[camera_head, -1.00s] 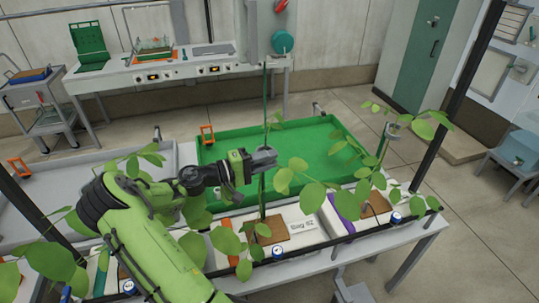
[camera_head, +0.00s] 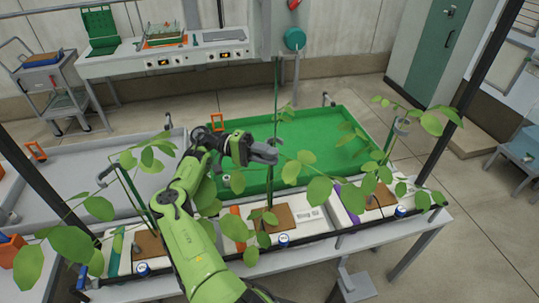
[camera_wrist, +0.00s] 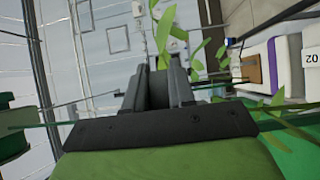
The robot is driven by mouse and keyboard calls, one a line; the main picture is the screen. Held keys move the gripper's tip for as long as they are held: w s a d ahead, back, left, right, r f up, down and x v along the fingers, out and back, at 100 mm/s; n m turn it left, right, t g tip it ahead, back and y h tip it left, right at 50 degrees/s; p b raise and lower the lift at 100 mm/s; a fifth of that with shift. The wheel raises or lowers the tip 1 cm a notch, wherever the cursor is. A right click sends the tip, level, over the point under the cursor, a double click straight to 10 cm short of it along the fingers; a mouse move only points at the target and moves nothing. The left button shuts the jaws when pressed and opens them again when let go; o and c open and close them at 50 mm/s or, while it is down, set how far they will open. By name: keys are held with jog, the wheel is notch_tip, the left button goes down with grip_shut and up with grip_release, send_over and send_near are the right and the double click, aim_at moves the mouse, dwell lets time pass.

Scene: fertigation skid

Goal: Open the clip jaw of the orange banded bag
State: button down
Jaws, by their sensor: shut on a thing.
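The orange banded bag (camera_head: 233,230) is the white bag in the middle of the bench row. A plant with a thin green stake (camera_head: 276,100) rises from its brown top. My gripper (camera_head: 265,153) is at this stake, above the bag, with its fingers pointing right in the head view. The fingers (camera_wrist: 160,82) look closed around a small dark grey piece, which I take to be the clip jaw. The fingers hide most of it, so its opening cannot be seen. Leaves hang just below and to the right of the fingers.
A purple banded bag (camera_head: 352,207) with a staked plant stands to the right; another planted bag (camera_head: 147,245) is left. A green tray (camera_head: 335,128) lies behind the row. A dark upright post (camera_head: 465,90) stands at right. Leaves crowd the arm.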

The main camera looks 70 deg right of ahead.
jog(key=shift+y, duration=0.3)
jog(key=c, duration=1)
grip_release()
jog(key=shift+c, duration=0.2)
